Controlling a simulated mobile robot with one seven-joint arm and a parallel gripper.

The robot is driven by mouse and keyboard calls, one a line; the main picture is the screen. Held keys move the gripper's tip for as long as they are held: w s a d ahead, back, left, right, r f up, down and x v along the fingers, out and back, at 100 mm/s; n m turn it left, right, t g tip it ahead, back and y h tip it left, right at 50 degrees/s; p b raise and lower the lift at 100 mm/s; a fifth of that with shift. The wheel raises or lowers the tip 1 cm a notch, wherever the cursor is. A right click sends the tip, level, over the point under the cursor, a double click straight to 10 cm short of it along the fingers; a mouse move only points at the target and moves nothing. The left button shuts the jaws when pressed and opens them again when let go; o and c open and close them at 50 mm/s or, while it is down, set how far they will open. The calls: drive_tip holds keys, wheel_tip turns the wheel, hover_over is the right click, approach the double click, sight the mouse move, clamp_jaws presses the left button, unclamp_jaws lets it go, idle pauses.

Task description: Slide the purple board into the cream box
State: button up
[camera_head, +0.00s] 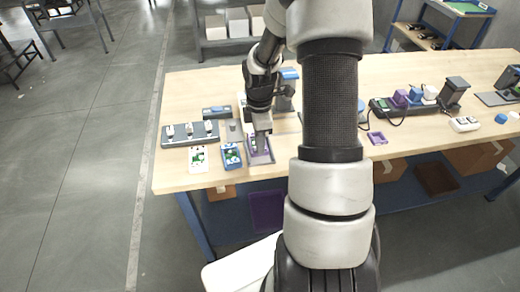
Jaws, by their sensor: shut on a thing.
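The fingers and the small size hide the exact grip. I cannot make out the cream box clearly. A pale patch shows just left of my wrist, but I cannot tell if it is the box. My arm covers much of the table's middle.
Right of my arm are a small purple frame (377,138) and a dark power strip (388,106).

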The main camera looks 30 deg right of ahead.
drive_tip(key=shift+w+d+p, duration=0.1)
drive_tip(key=shift+w+d, duration=0.25)
drive_tip(key=shift+w, duration=0.95)
drive_tip(key=shift+w+d+p, duration=0.1)
drive_tip(key=shift+w+d, duration=0.3)
drive_tip(key=shift+w, duration=0.9)
drive_tip(key=shift+w+d+p, duration=0.1)
drive_tip(key=shift+w+d, duration=0.25)
drive_tip(key=shift+w, duration=0.95)
drive_tip(key=o, duration=0.8)
drive_tip(key=shift+c, duration=0.2)
drive_tip(key=shift+r+p, duration=2.1)
drive_tip(key=shift+r, duration=0.9)
